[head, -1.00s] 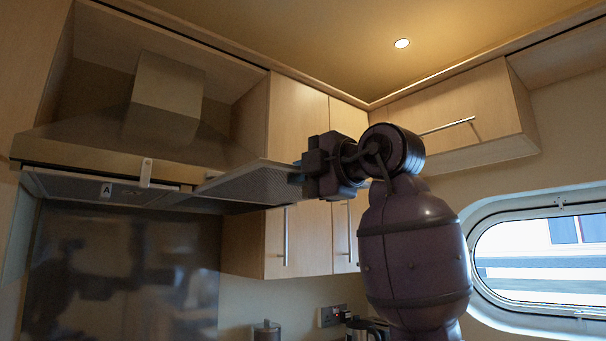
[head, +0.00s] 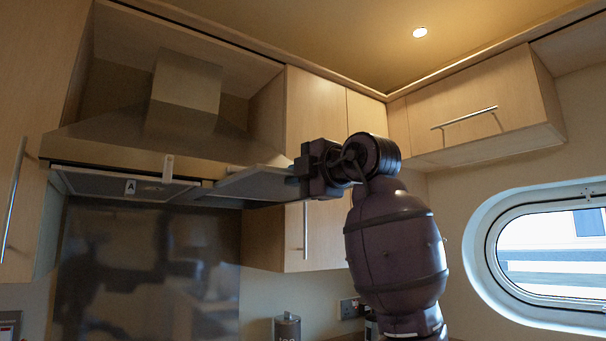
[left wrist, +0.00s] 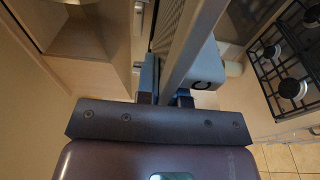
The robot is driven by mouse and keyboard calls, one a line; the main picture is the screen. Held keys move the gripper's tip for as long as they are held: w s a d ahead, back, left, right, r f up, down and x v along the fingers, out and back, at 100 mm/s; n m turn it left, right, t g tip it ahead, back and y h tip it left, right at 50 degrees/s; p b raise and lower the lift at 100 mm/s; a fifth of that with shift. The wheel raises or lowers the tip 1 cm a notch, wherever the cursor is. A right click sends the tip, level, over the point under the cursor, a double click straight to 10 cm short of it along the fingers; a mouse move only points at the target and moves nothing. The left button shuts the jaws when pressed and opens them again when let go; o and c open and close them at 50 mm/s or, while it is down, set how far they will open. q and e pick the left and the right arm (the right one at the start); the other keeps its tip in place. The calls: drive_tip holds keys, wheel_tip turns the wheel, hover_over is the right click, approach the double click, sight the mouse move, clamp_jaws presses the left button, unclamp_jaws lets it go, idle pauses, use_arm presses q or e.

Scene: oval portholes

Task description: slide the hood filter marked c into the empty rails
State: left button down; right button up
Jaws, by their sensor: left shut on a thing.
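The range hood (head: 110,145) hangs at upper left in the head view. A filter marked A (head: 95,184) sits in the left half of its underside. My left gripper (head: 300,172) is shut on the right end of a flat mesh filter (head: 252,185), whose far end reaches under the right half of the hood. In the left wrist view the fingers (left wrist: 170,92) grip the filter's frame (left wrist: 194,45) on edge. My right gripper is not in view.
Wooden wall cupboards with a bar handle (head: 305,225) stand just right of the hood, close behind my arm. Another cupboard (head: 475,100) hangs at upper right. A gas hob (left wrist: 290,65) shows at right in the left wrist view. A canister (head: 287,328) stands below.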

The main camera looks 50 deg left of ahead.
use_arm(q)
drive_tip(key=shift+a, duration=0.7)
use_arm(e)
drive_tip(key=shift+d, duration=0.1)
